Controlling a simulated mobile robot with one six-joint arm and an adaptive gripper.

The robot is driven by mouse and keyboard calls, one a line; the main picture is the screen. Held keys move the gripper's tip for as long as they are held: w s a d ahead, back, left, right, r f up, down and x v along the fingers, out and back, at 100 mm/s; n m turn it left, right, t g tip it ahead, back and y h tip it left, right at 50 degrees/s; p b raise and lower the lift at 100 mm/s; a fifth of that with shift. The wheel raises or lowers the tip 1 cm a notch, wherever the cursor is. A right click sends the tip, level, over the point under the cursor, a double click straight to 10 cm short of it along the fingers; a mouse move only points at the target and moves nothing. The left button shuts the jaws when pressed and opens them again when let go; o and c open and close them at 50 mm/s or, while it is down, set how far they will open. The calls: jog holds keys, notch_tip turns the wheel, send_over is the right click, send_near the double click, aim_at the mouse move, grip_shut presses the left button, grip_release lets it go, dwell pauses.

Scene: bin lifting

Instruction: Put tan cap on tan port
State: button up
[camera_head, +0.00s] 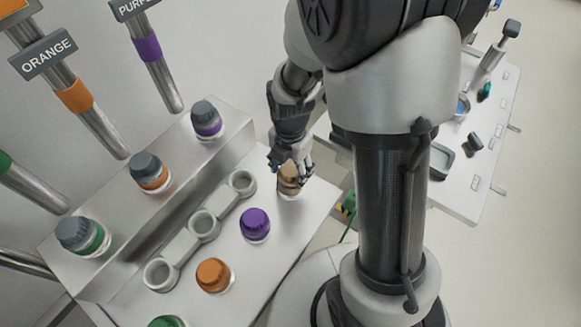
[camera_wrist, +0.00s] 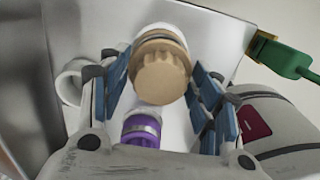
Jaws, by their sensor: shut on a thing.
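The tan cap (camera_head: 289,181) is at the right end of the front row on the grey bench. In the wrist view the tan cap (camera_wrist: 162,76) has a ribbed top and sits between the blue finger pads. My gripper (camera_head: 291,168) is shut on the tan cap from above. A pale base shows under the cap, and I cannot tell whether the cap is seated on it or lifted slightly. No separate tan port can be made out; my gripper hides part of this spot.
A purple cap (camera_head: 255,224) and an orange cap (camera_head: 213,274) stand nearby in the same row. Several grey rings (camera_head: 203,226) lie behind them. Grey-capped ports (camera_head: 151,172) with coloured bands stand on the raised ledge. A green connector (camera_wrist: 290,58) is beyond the bench edge.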

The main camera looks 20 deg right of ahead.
jog(key=shift+f+b, duration=0.35)
jog(key=shift+f, duration=0.2)
dwell(0.6)
jog(key=o, duration=1.3)
jog(key=shift+o, duration=0.2)
notch_tip(320, 180, up, 12)
jog(key=s+r+m+t, duration=0.2)
jog(key=s+r+m, duration=0.3)
jog(key=m, duration=0.7)
jog(key=s+r+m+t, duration=0.2)
jog(key=s+r+m, duration=0.4)
jog(key=s+m, duration=0.4)
jog(key=m, duration=0.3)
jog(key=shift+t, duration=0.3)
